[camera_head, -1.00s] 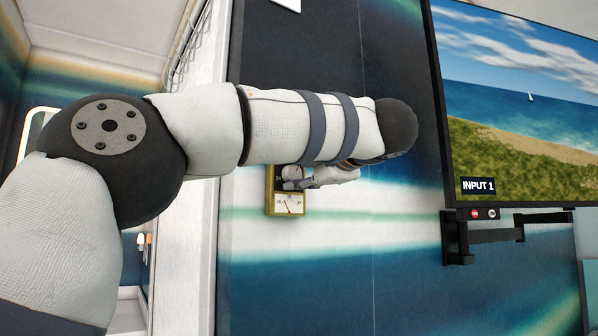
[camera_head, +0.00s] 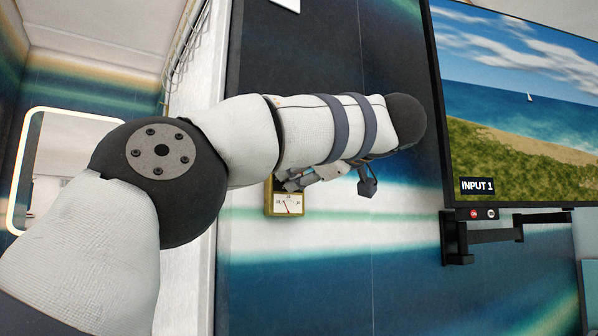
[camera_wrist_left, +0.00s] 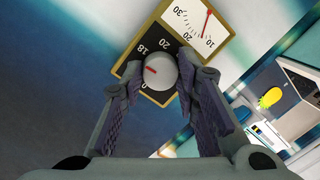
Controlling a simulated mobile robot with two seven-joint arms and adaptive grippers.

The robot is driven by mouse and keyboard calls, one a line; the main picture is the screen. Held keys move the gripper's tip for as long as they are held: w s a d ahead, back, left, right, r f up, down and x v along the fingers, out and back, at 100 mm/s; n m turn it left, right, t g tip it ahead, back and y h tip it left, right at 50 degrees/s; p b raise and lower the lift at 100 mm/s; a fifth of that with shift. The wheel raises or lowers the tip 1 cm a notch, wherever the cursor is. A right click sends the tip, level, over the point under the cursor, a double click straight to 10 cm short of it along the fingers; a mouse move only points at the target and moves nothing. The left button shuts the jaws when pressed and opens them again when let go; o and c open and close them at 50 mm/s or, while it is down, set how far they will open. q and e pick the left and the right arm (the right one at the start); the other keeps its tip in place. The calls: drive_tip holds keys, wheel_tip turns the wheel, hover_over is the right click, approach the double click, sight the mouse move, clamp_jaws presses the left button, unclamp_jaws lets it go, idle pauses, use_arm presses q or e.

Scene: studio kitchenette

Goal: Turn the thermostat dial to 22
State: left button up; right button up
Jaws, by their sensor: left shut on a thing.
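The thermostat (camera_head: 270,208) is a small yellow-framed box on the dark wall, partly hidden behind my left arm in the head view. The round grey dial (camera_wrist_left: 162,72) has a short red mark pointing left in that picture, just past the 18. My left gripper (camera_wrist_left: 159,82) is shut on the dial, one finger on each side; it also shows in the head view (camera_head: 286,183). My right gripper is not in view.
A screen (camera_head: 520,110) with a seascape hangs to the right, above a black wall bracket (camera_head: 490,235). A lit mirror (camera_head: 62,165) is at the left. The wall below the thermostat is clear. The wrist view shows a yellow pineapple-shaped thing (camera_wrist_left: 270,97) at the right.

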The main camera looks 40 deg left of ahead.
use_arm(q)
drive_tip(key=m, duration=0.7)
drive_tip(key=m+g+y, duration=0.1)
drive_tip(key=m, duration=0.6)
drive_tip(key=m+y, duration=0.1)
drive_tip(key=m, duration=0.6)
drive_tip(key=shift+f+g, duration=0.15)
drive_tip(key=shift+g, duration=0.15)
drive_tip(key=shift+m, duration=0.5)
drive_tip(key=o, duration=1.2)
drive_tip(key=shift+c, duration=0.2)
drive_tip(key=s+d, duration=0.1)
drive_tip(key=d, duration=0.6)
drive_tip(key=shift+s+d+f, duration=0.15)
drive_tip(key=shift+d+f, duration=0.05)
